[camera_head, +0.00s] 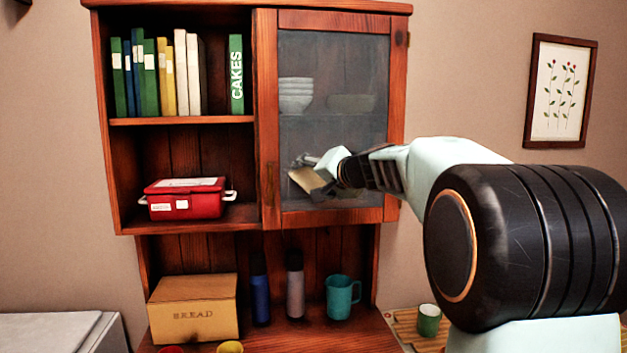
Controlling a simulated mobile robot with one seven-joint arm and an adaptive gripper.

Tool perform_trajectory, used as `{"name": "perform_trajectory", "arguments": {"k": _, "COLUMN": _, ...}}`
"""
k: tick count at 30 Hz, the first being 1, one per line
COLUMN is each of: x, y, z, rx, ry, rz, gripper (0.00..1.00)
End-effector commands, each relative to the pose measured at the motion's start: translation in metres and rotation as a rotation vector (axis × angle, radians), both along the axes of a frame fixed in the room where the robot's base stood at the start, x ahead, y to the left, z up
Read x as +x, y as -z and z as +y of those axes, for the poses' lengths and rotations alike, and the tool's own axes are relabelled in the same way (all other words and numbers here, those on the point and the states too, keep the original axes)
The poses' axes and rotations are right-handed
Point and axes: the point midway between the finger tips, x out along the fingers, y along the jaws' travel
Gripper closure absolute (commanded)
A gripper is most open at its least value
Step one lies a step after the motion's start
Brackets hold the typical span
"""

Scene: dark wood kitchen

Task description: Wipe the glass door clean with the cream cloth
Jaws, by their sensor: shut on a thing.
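The glass door (332,75) is the right-hand upper door of the wooden cabinet and is shut. Its pane looks hazy, and bowls show dimly behind it. My gripper (318,172) is in front of the lower part of the pane, shut on the cream cloth (309,180). The cloth appears as a small tan piece, tilted, at the lower left of the pane. I cannot tell for sure whether it touches the glass. My arm reaches in from the right and hides part of the door frame's right side.
Open shelves on the left hold books (167,75) and a red box (186,199). A green cup (428,320) stands at the lower right.

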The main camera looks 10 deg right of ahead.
Motion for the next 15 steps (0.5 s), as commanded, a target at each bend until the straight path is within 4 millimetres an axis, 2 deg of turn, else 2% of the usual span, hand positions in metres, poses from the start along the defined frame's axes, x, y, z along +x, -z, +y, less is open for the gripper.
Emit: {"name": "perform_trajectory", "arguments": {"k": 15, "x": 0.0058, "y": 0.0012, "z": -0.0056, "rx": 0.000, "ry": 0.001, "rz": 0.000, "gripper": 0.51}}
